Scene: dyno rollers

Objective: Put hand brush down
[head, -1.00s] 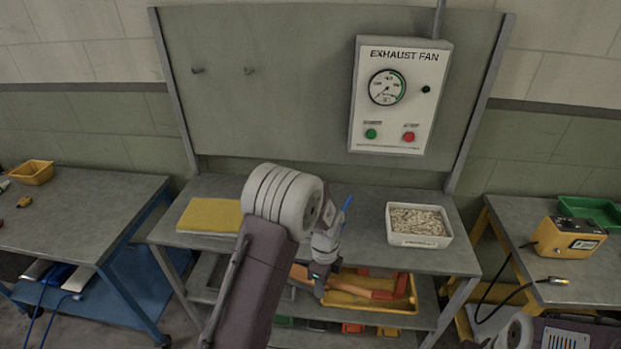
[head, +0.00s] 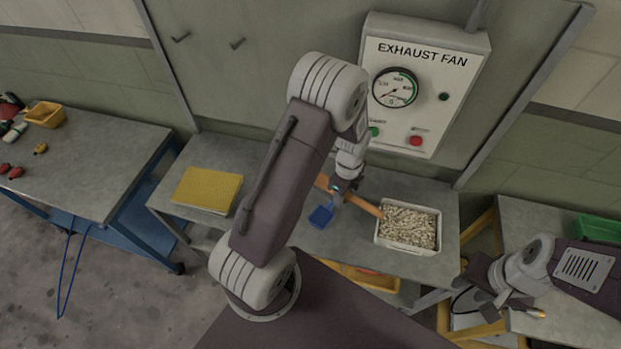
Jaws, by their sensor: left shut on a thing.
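The hand brush shows as a long orange-brown wooden bar (head: 366,206) slanting over the middle bench in the head view. My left gripper (head: 338,196) is shut on it, just left of the white box. The bar's right end reaches the box's left rim in the picture; I cannot tell whether it touches the box or the bench. Its bristles cannot be made out, and my arm hides part of its left end. My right gripper (head: 512,303) is at the lower right, above the right bench's edge; its opening is unclear.
A white box of pale pellets (head: 378,241) stands on the middle bench (head: 275,165). A yellow pad (head: 207,189) lies at its left. A small blue thing (head: 321,216) is by my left gripper. The exhaust fan panel (head: 423,75) is behind. Bare bench shows behind my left arm.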

